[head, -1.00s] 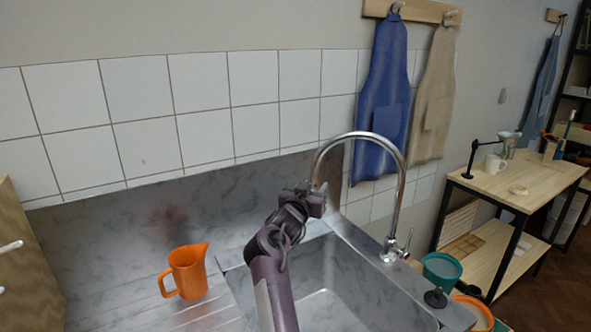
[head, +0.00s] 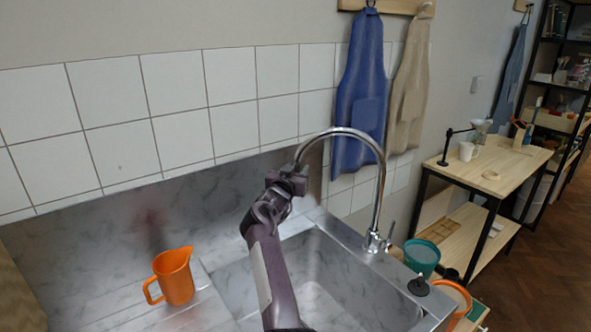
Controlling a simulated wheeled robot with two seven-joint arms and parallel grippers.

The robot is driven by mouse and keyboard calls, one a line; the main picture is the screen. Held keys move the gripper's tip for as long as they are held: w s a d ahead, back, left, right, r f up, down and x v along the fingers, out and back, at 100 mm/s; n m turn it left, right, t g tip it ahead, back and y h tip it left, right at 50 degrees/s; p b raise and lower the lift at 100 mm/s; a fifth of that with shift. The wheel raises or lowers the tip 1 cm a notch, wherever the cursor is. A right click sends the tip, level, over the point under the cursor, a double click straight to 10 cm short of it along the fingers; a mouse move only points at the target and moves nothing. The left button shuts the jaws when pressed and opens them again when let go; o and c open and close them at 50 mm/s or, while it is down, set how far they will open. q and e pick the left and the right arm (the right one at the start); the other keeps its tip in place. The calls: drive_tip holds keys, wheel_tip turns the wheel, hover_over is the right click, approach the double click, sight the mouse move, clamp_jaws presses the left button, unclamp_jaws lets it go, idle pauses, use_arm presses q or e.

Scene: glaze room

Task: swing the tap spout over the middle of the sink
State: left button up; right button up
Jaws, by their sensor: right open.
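The chrome tap (head: 381,195) rises from the right rim of the steel sink (head: 330,230) and arches to the left. Its spout end comes down at the back left of the basin, behind or beside my right gripper (head: 290,172). My right gripper is open at the spout's end. I cannot tell whether its fingers touch the spout, as the gripper hides the tip. My right arm reaches up across the basin and covers part of it. My left gripper is not in view.
An orange jug (head: 173,277) stands on the drainboard left of the basin. A black plug (head: 418,286) sits on the right rim. A teal bucket (head: 421,257) and an orange bucket (head: 452,297) stand beyond it. A blue apron (head: 358,100) hangs behind the tap.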

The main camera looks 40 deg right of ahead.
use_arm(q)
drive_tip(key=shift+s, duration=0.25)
use_arm(e)
clamp_jaws()
